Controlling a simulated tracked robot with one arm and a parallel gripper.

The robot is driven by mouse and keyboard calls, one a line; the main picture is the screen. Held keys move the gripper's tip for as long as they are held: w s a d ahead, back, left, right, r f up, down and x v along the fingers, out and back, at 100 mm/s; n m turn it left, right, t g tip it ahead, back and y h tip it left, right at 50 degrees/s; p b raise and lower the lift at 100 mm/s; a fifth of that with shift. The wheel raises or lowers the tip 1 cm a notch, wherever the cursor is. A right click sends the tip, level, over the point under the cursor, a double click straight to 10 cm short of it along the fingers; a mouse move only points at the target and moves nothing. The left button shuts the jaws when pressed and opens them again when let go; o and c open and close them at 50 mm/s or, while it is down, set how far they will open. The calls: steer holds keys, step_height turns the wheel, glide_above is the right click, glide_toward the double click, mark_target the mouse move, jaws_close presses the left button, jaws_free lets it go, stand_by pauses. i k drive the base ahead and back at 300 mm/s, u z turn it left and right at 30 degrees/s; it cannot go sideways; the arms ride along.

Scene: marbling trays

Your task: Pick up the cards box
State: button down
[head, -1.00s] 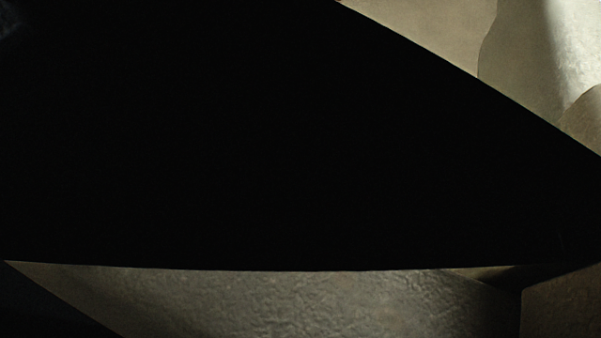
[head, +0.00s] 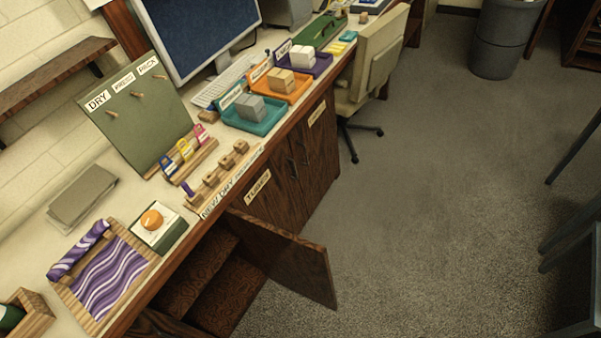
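Three small boxes stand in coloured trays along the desk, and I cannot tell which is the cards box. A grey box (head: 250,106) is in the teal tray (head: 268,127). A tan box (head: 282,80) is in the orange tray (head: 297,96). A white box (head: 302,57) is in the purple tray (head: 320,68). Small signs behind the trays are too small to read surely. My gripper is not in view.
A cabinet door (head: 285,262) hangs open into the floor space below the desk. A chair (head: 372,65) stands at the desk's far end. Orange-buttoned box (head: 152,220), pegboard (head: 135,115) and monitor (head: 195,30) share the desk. The carpet (head: 430,210) is mostly clear.

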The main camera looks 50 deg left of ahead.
mark_target(302, 58)
steer(key=u, duration=0.05)
steer(key=i, duration=6.15)
steer(key=u, duration=3.55)
